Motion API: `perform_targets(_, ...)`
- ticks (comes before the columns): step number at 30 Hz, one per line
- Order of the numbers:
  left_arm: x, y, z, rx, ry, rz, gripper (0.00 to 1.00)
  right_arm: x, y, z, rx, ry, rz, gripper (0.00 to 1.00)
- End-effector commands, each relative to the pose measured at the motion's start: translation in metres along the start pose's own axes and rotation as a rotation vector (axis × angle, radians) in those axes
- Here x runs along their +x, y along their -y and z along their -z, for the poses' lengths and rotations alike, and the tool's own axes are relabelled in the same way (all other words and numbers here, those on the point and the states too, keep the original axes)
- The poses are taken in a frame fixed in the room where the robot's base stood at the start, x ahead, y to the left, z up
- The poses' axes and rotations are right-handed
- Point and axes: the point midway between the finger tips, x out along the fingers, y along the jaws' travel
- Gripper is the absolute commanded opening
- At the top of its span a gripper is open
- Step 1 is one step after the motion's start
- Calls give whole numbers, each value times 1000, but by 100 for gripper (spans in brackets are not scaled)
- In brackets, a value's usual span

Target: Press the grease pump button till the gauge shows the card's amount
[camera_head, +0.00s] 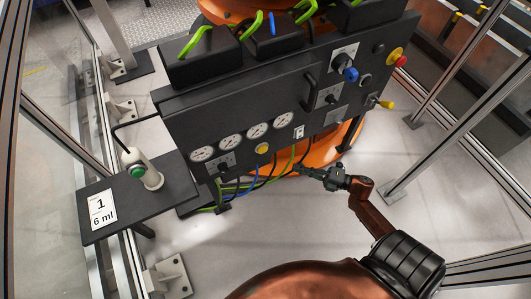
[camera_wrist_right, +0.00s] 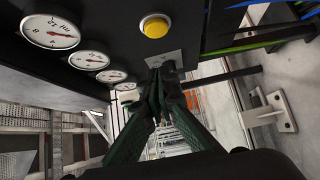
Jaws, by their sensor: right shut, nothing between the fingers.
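The white card (camera_head: 102,209) reads "1" and "6 ml" and lies on a dark shelf at the left. Beside it stands a white cylinder with a green button (camera_head: 137,171). A row of several round gauges, the leftmost (camera_head: 203,154) among them, sits low on the dark panel. A gauge marked ml (camera_wrist_right: 50,32) shows in the right wrist view with a red needle; its exact reading is unclear. A yellow button (camera_head: 262,149) sits below the gauges and also shows in the wrist view (camera_wrist_right: 155,26). My right gripper (camera_head: 300,169) is shut and empty below the panel's lower edge, apart from the yellow button; its fingers (camera_wrist_right: 162,70) converge.
The dark panel (camera_head: 240,105) carries a blue knob (camera_head: 351,74), a red-and-yellow button (camera_head: 397,57) and a white switch (camera_head: 299,132). Green, blue and black cables (camera_head: 252,180) hang beneath it. Metal frame posts stand at both sides. The floor in front is clear.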

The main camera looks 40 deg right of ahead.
Motion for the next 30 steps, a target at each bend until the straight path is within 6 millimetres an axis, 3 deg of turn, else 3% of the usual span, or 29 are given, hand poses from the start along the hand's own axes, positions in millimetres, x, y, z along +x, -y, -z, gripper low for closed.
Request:
perform_targets(11,-6,-1,0,-1,1,-2,52,-6,1,1,1,5,8,0)
perform_targets(16,-8,-2,1,-1,1,-3,52,1,2,1,1,4,7,0)
perform_targets(20,-22,-5,4,-1,-3,-7,52,18,3,1,0,4,6,0)
perform_targets(30,-81,-13,4,-5,-2,-24,52,88,5,1,1,2,7,0)
